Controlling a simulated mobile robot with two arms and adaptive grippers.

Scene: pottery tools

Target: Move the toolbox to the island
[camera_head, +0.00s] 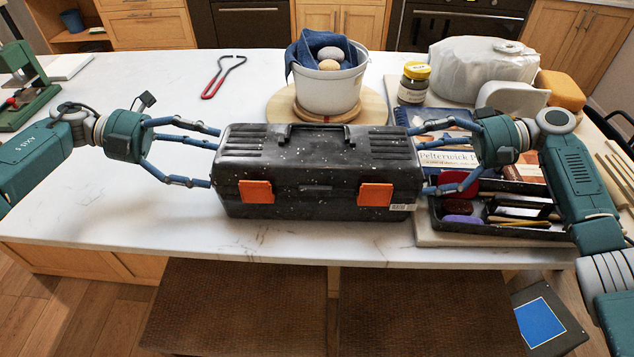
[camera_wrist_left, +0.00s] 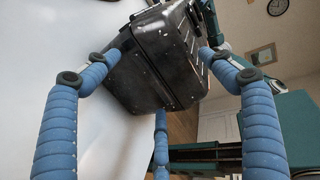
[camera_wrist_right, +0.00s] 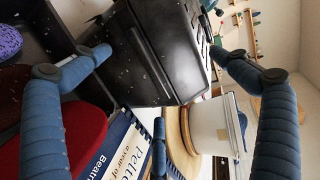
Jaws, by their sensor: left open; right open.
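The black speckled toolbox (camera_head: 318,190) with two orange latches is on the white island top (camera_head: 110,200), lid closed and upright. Whether its base touches the top cannot be told for sure. My left gripper (camera_head: 210,157) is open at the toolbox's left end, its fingers spread around that end. In the left wrist view the toolbox (camera_wrist_left: 160,60) lies between the fingers. My right gripper (camera_head: 420,160) is open at the right end, fingers spread beside it. In the right wrist view the toolbox (camera_wrist_right: 150,45) end is between the fingertips.
Behind the toolbox a white pot (camera_head: 328,90) stands on a round wooden board (camera_head: 372,105). To the right are a jar (camera_head: 413,84), books (camera_head: 450,158) and a black tool tray (camera_head: 540,233). Red-handled tongs (camera_head: 222,75) lie at the back. Free room is at the left.

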